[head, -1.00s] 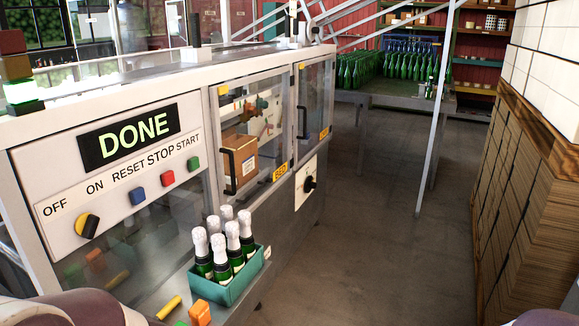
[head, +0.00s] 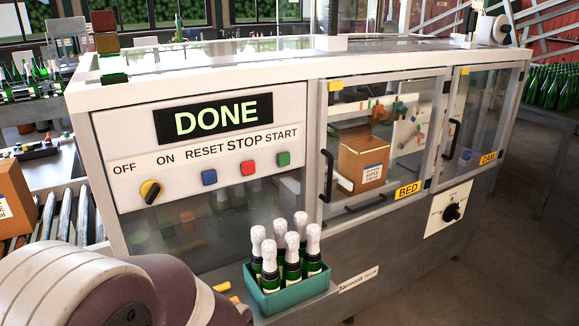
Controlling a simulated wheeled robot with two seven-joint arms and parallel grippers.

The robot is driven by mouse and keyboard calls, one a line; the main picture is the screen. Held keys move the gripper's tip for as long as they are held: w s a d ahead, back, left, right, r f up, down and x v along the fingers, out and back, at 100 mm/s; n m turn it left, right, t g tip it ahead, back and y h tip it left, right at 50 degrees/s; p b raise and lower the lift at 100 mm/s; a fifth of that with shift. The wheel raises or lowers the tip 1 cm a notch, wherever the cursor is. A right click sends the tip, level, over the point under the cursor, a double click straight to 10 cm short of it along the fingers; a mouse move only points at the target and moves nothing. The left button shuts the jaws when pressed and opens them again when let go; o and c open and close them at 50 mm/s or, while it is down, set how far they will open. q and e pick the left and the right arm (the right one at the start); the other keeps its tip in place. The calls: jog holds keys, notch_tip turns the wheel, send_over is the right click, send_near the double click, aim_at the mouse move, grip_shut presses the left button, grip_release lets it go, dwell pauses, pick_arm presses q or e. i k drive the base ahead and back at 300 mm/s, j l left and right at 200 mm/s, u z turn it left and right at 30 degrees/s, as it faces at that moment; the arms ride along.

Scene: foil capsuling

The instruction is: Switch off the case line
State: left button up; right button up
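The case line machine (head: 420,235) fills the middle of the head view. Its display (head: 213,117) reads DONE in green letters. Below it on the panel is a yellow and black rotary switch (head: 151,191) between the OFF and ON labels; its pointer seems to lean toward ON. To its right are a blue RESET button (head: 209,177), a red STOP button (head: 248,167) and a green START button (head: 284,159). A large mauve and grey arm link of mine covers the lower left. Neither gripper is in view.
A teal crate (head: 290,294) of foil-topped bottles stands on a ledge at the machine's front. The BED door (head: 375,150) and CAM door (head: 484,115) look shut, with a cardboard box (head: 363,160) behind the BED door. A roller conveyor (head: 62,215) lies at left. Floor is clear at right.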

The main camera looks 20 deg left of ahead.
aim_at(151, 190)
jog(key=u, duration=1.4)
